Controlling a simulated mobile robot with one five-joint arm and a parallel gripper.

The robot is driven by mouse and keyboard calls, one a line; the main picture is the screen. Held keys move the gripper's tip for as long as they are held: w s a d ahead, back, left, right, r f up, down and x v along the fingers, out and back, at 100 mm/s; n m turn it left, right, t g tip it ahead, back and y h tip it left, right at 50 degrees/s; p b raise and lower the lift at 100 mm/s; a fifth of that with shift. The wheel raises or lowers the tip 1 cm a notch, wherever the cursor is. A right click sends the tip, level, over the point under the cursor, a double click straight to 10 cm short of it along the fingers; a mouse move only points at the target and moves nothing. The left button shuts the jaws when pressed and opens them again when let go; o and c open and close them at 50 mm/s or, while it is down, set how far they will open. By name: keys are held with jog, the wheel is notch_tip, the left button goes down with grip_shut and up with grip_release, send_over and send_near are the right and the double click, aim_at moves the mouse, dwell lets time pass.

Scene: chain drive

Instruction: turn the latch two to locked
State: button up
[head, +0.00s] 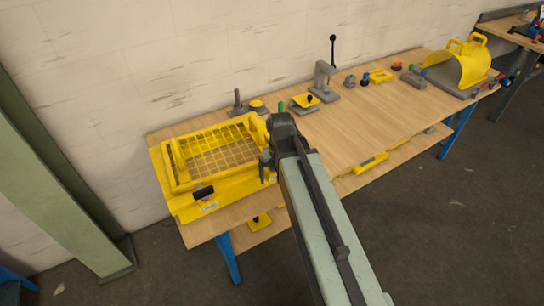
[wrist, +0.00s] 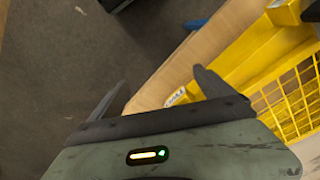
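A yellow mesh guard (head: 172,192) sits on a yellow base (head: 225,196) at the left end of the workbench. A black handle (head: 203,191) shows on its front left side, above a small white label. In the head view my arm hides part of the guard's right side.
The wooden workbench (head: 375,115) runs to the right, with a lever press (head: 323,80), small parts and a yellow curved cover (head: 460,65) along it. A green post (head: 60,170) stands at the left. Open floor (head: 440,220) lies in front.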

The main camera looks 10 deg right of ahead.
jog(key=w+r+m+p, duration=0.1)
jog(key=w+r+m, duration=0.1)
jog(key=w+m, duration=0.1)
jog(key=w+r+m+p, duration=0.2)
jog(key=w+m, duration=0.1)
jog(key=w, duration=0.1)
jog(key=w+r+m+p, duration=0.1)
jog(key=w+r+m, duration=0.1)
jog(key=w+m, duration=0.1)
jog(key=shift+w+d+r+m+p, duration=0.1)
jog(key=shift+w+d+m+p, duration=0.1)
jog(key=shift+m+p, duration=0.25)
jog(key=shift+w+m, duration=0.2)
jog(key=shift+m, duration=0.25)
notch_tip(320, 180, down, 8)
jog(key=b, duration=0.8)
jog(key=shift+s, duration=0.1)
jog(key=c, duration=1.4)
